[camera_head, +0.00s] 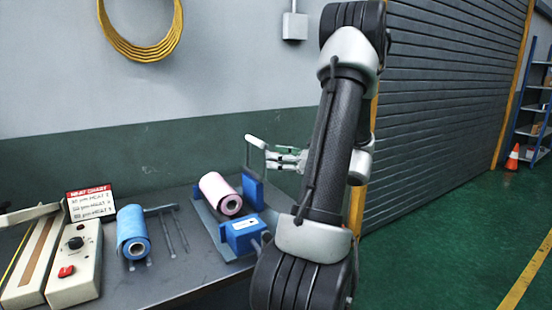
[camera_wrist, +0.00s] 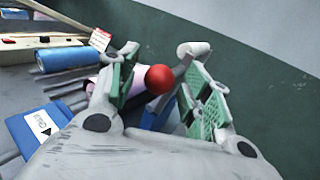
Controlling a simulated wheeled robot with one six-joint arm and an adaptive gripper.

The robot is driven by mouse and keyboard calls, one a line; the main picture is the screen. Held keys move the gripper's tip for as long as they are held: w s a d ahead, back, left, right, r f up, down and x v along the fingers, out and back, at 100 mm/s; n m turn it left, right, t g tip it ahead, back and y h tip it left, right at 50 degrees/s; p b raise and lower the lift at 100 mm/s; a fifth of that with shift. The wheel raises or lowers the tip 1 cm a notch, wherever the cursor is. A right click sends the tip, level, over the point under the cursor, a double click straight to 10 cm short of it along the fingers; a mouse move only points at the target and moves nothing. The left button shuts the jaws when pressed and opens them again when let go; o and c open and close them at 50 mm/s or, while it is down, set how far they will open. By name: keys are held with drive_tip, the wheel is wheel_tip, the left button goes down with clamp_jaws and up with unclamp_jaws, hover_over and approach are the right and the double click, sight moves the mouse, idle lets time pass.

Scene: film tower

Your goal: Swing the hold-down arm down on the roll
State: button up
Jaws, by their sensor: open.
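The pink roll (camera_head: 220,194) lies in a stand with blue end blocks on the bench; the wrist view shows part of it behind my left finger. The pale hold-down arm (camera_head: 247,157) stands raised at the back of the stand, with a bent top. My gripper (camera_head: 280,156) is beside that top, above and to the right of the roll. In the wrist view, a red ball knob (camera_wrist: 159,79) shows between the two open fingers of my gripper (camera_wrist: 160,52). I cannot tell whether a finger touches it. The knob does not show in the head view.
A sealer box (camera_head: 76,262) and a heat chart sign (camera_head: 90,203) are at the bench's left. The wall is close behind; green floor is open to the right.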

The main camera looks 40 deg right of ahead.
drive_tip(key=shift+w+a, duration=0.15)
drive_tip(key=shift+w, duration=0.3)
clamp_jaws()
drive_tip(key=shift+a, duration=0.1)
